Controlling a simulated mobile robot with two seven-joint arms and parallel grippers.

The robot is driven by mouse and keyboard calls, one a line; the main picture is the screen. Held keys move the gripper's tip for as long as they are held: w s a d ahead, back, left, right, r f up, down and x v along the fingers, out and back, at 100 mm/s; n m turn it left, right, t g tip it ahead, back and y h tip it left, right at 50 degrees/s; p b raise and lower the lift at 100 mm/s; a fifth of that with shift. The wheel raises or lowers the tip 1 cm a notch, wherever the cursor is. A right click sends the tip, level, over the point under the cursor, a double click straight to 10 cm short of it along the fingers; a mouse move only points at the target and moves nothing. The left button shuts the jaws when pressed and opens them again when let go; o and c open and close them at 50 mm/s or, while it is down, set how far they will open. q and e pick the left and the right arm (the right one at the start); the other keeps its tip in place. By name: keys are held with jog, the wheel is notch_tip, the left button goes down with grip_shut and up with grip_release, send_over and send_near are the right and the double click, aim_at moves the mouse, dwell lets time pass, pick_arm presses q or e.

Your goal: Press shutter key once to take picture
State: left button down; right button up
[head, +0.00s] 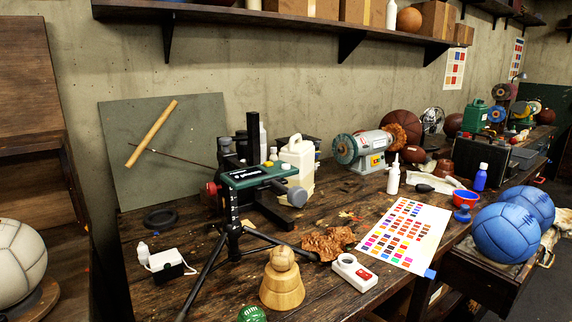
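A device with a green top plate and white lettering (258,176) stands on a black tripod (235,230) at the workbench's near left. A red knob (212,189) is on its left side. A small white box (354,273) with a round top feature and a red mark lies flat on the bench, right of the tripod. A smaller white and black device (168,263) lies left of the tripod. I cannot tell which part is the shutter key. Neither of my grippers is in view.
A wooden form (282,287) and a green ball (252,314) stand at the bench's front. A colour chart (405,235), grinder (366,148), white jug (298,165) and white bottle (393,178) are further back. Blue balls (505,232) sit at right. A shelf (290,23) hangs above.

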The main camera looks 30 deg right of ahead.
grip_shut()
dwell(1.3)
